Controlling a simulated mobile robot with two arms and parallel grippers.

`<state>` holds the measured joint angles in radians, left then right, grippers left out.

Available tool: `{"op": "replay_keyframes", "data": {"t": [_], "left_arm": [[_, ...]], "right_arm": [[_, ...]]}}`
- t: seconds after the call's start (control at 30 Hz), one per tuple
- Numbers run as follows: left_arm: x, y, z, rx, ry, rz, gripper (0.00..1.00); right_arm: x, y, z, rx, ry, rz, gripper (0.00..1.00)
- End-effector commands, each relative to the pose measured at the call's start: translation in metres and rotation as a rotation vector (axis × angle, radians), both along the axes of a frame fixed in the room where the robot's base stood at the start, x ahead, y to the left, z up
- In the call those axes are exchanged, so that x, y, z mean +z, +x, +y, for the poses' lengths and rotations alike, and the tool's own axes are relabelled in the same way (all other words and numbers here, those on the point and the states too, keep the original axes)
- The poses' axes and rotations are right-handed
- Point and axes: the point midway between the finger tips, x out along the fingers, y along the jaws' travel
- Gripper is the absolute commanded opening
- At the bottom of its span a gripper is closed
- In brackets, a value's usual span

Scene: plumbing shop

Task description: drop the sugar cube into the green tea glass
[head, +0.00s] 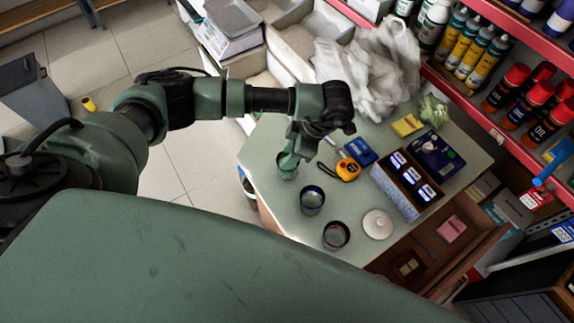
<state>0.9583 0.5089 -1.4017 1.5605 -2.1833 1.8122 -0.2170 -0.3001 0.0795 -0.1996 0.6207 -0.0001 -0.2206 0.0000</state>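Three small glasses stand in a slanting row on the pale green table. The far glass (287,172) looks greenish, the middle glass (312,201) looks dark grey-green, and the near glass (336,236) looks dark with a reddish tint. I cannot tell for certain which holds the green tea. My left gripper (287,158) points down at the mouth of the far glass and partly covers it. Its fingers are too small and overlapped to tell open from shut. I see no sugar cube; one between the fingers or in a glass would be hidden. My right gripper is out of view.
A white round lidded dish or lid (377,225) lies right of the near glass. A yellow tape measure (348,169), a blue box (361,151) and a divided box (408,186) stand close by. White plastic bags (370,75) lie behind. Shelves of bottles line the right.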

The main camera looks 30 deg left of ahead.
Motion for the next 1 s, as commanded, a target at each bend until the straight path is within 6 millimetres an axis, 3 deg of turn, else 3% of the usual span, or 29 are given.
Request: {"op": "replay_keyframes", "data": {"t": [0.43, 1.0], "left_arm": [[0.060, 0.009, -0.025, -0.001, -0.001, -0.003, 0.37], [0.067, 0.009, -0.027, -0.001, -0.003, -0.001, 0.37]], "right_arm": [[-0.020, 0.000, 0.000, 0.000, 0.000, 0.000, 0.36], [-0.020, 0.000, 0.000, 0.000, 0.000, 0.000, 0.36]]}}
